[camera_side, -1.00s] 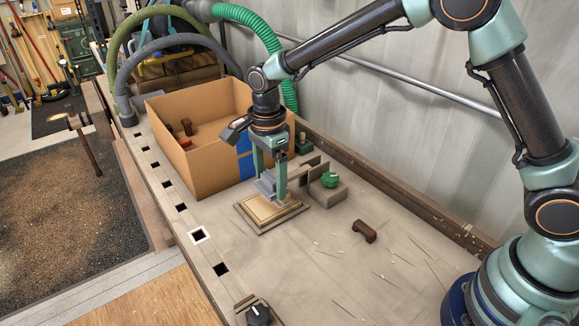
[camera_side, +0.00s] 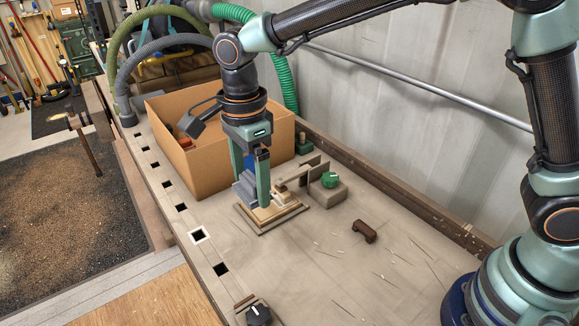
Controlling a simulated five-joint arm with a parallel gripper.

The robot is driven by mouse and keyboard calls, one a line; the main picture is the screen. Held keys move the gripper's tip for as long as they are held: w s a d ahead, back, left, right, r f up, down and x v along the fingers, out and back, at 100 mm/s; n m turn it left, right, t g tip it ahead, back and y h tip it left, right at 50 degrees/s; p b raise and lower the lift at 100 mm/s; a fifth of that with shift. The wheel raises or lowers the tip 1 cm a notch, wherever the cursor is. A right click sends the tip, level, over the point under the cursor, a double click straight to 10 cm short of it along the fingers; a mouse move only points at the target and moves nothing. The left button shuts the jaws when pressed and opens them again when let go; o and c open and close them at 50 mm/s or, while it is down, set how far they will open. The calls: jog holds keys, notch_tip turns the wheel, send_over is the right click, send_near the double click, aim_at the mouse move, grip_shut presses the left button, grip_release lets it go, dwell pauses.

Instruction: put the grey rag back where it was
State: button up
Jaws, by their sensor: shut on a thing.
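My gripper (camera_side: 256,198) points down over the left part of a square wooden board (camera_side: 296,207) on the bench. It is shut on the grey rag (camera_side: 246,190), a small blue-grey folded piece showing between and left of the teal fingers. The fingers hide part of the rag. The rag is low over the board's left edge; I cannot tell whether it touches the board.
A large open cardboard box (camera_side: 205,170) stands just behind and left of my gripper. A clamp with a green knob (camera_side: 330,180) stands right of the board. A brown handle-like block (camera_side: 365,231) lies further right. The front bench is mostly clear, with scattered shavings.

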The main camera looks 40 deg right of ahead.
aim_at(257, 272)
jog(key=s+a+r, duration=0.2)
jog(key=s, duration=0.1)
jog(key=shift+a+r, duration=0.15)
jog(key=shift+r, duration=0.15)
jog(key=f, duration=1.9)
jog(key=shift+s+a+f, duration=0.2)
jog(key=shift+s+f, duration=0.05)
jog(key=shift+f, duration=0.15)
jog(key=o, duration=1.1)
